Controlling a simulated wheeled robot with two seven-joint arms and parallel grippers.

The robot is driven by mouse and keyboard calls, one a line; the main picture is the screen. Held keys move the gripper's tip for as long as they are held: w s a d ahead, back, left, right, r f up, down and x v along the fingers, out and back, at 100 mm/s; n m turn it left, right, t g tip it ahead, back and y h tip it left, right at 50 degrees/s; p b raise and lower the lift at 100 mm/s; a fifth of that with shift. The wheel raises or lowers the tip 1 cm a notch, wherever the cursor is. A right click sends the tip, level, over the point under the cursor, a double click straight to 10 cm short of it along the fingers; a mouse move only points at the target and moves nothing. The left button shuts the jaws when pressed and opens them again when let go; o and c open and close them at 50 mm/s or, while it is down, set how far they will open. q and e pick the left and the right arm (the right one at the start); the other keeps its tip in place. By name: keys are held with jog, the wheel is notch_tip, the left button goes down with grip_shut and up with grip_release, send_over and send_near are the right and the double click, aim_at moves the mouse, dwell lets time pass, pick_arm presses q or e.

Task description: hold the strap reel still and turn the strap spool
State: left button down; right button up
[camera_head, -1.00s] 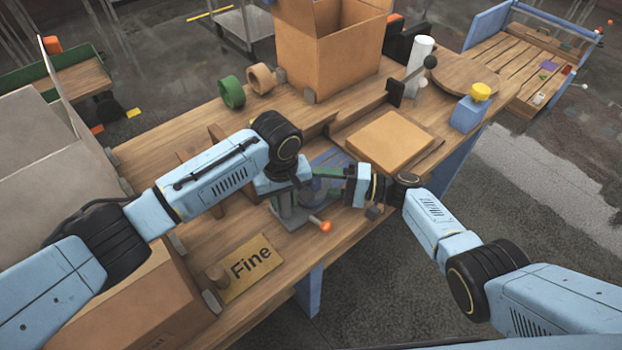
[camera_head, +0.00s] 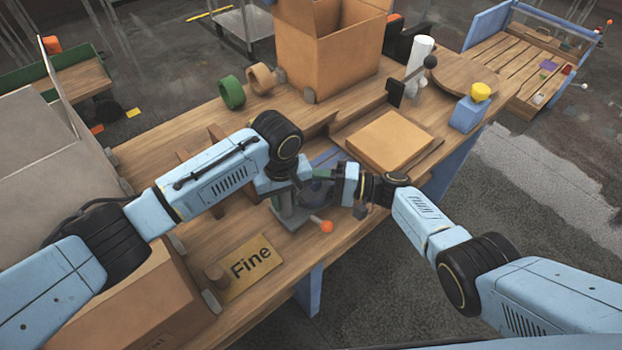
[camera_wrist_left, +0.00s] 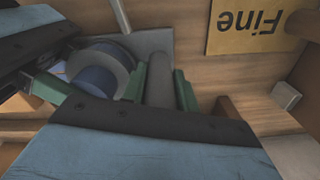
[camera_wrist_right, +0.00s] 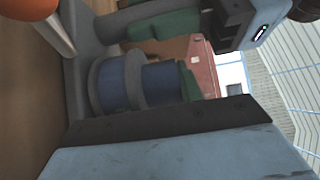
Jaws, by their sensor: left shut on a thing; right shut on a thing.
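The strap reel (camera_head: 287,212) is a grey stand on the wooden bench, partly hidden by my left arm. My left gripper (camera_wrist_left: 158,88) has green fingers on both sides of the reel's grey upright post and is shut on it. The strap spool (camera_wrist_left: 95,85) is a blue drum with round grey flanges beside that post. It also shows in the right wrist view (camera_wrist_right: 118,82).
An orange knob (camera_head: 327,227) sticks out at the front of the reel. A yellow "Fine" sign (camera_head: 250,266) lies in front of it. A flat carton (camera_head: 390,142) lies to the right, and tape rolls (camera_head: 232,93) and an open box (camera_head: 335,60) stand behind.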

jog(key=shift+a+r+t, duration=0.2)
jog(key=shift+a+t, duration=0.05)
jog(key=shift+t, duration=0.05)
jog(key=shift+m+t, duration=0.3)
jog(key=shift+m, duration=0.1)
jog(key=m+t+h, duration=0.1)
jog(key=t, duration=0.1)
jog(key=shift+s+m+t, duration=0.1)
jog(key=shift+m+t, duration=0.2)
jog(key=shift+m, duration=0.1)
jog(key=m+t+h, duration=0.2)
jog(key=t, duration=0.1)
jog(key=m+t+h, duration=0.2)
jog(key=t, duration=0.1)
jog(key=shift+r+m, duration=0.2)
jog(key=shift+m, duration=0.1)
jog(key=shift+h, duration=0.5)
jog(key=o, duration=0.8)
jog(key=shift+m, duration=0.3)
jog(key=shift+o, duration=0.2)
jog(key=shift+d+f, duration=0.1)
jog(key=shift+f, duration=0.1)
jog(key=shift+d, duration=0.1)
